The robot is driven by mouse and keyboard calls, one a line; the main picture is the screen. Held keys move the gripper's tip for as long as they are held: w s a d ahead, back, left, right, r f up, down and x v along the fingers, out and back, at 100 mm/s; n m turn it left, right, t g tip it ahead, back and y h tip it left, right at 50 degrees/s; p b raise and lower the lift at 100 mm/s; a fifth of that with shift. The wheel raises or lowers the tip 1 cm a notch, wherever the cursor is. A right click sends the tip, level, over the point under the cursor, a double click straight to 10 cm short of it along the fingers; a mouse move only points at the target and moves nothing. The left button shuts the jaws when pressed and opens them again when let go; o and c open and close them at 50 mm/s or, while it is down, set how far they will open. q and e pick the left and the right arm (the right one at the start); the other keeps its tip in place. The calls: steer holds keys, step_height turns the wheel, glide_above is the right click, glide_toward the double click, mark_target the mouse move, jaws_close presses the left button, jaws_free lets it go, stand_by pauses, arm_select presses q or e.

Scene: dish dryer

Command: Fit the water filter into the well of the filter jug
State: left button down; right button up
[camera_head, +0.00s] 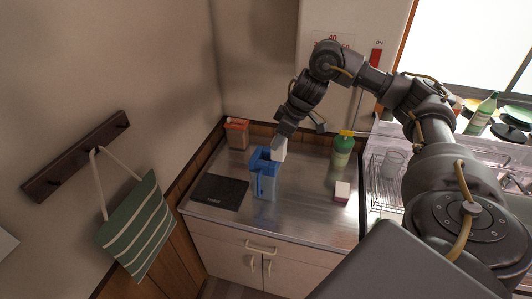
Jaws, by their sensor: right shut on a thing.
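The filter jug (267,186) stands upright on the steel counter, with a blue rim and handle and a clear bluish body. My right gripper (282,138) reaches down from above and is shut on a white piece, which looks like the water filter (279,152). The filter is at the back right of the jug's top, overlapping the rim in this view. I cannot tell whether its lower end is inside the well or behind the jug. My left gripper is not in view.
A black mat (219,192) lies left of the jug. An orange-brown container (237,134) stands in the back corner. A green bottle (342,151) and a small white box (342,191) stand to the right, before the dish rack (384,184). The counter front is clear.

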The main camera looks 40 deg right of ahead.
steer(key=w+f, duration=0.4)
steer(key=w, duration=0.1)
steer(key=w+d+f, duration=0.1)
steer(key=w+f, duration=0.1)
steer(key=shift+w+d+f+b, duration=0.1)
steer(key=shift+w+f+b, duration=0.1)
steer(key=shift+b, duration=0.2)
steer(key=shift+c, duration=0.3)
steer(key=shift+f, duration=0.15)
steer(key=shift+s+f, duration=0.1)
steer(key=shift+s, duration=0.05)
steer(key=f, duration=0.2)
steer(key=w+f, duration=0.1)
steer(key=f, duration=0.1)
jaws_close()
steer(key=shift+d+f, duration=0.1)
steer(key=shift+d, duration=0.05)
steer(key=o, duration=0.7)
jaws_free()
steer(key=shift+s+r, duration=0.1)
steer(key=shift+r, duration=0.1)
steer(key=shift+c, duration=0.2)
steer(key=o, duration=0.4)
steer(key=shift+o, duration=0.2)
